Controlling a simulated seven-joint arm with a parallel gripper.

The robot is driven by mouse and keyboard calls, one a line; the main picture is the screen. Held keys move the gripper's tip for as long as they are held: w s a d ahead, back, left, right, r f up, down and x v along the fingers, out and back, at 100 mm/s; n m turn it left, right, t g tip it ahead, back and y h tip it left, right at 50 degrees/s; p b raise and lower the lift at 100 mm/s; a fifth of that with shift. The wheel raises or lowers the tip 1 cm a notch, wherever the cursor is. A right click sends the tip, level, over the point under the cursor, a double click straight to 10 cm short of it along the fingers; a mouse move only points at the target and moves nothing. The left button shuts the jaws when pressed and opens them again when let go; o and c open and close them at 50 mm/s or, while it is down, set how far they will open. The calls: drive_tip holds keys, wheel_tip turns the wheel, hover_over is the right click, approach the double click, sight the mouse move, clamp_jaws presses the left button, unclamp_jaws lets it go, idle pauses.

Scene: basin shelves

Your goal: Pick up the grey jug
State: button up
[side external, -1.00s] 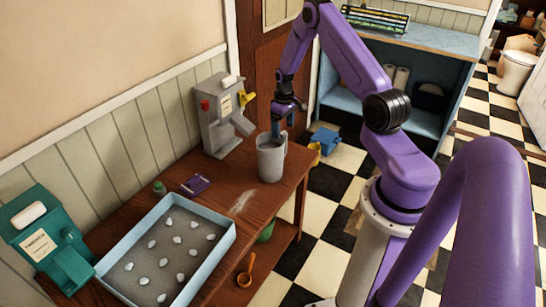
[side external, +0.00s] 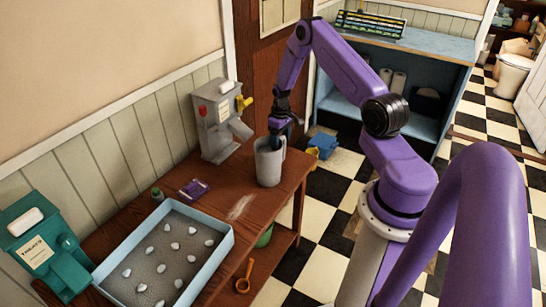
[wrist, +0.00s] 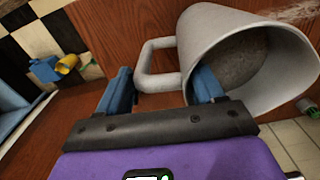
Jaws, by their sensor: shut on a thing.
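The grey jug (side external: 268,165) stands upright on the brown wooden table, near its right end. In the wrist view the jug (wrist: 197,45) shows its open mouth, with its handle to the left. My gripper (side external: 279,140) is at the jug's rim, on the handle side. In the wrist view my gripper (wrist: 161,88) has one blue finger inside the mouth and the other outside, beyond the handle. It is shut on the jug. The fingertip contact is partly hidden.
A grey dispenser (side external: 217,120) stands close behind the jug. A blue tray (side external: 222,250) with several white pieces, a purple packet (side external: 194,189) and a teal treats dispenser (side external: 45,245) are to the left. A blue shelf (side external: 425,105) stands beyond the table.

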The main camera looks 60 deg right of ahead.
drive_tip(key=shift+r, duration=0.2)
drive_tip(key=shift+r, duration=1.3)
drive_tip(key=shift+s+a+r, duration=0.1)
drive_tip(key=shift+s+r, duration=0.05)
drive_tip(key=shift+r, duration=0.2)
drive_tip(key=shift+s+a+r, duration=1.25)
drive_tip(key=shift+s+r, duration=0.3)
drive_tip(key=shift+s, duration=0.35)
drive_tip(key=shift+s+a+r, duration=1.2)
drive_tip(key=shift+s+r, duration=0.35)
drive_tip(key=shift+s, duration=0.3)
drive_tip(key=shift+s+a+r, duration=1.25)
drive_tip(key=shift+s+r, duration=0.3)
drive_tip(key=shift+s, duration=0.35)
drive_tip(key=shift+a, duration=0.1)
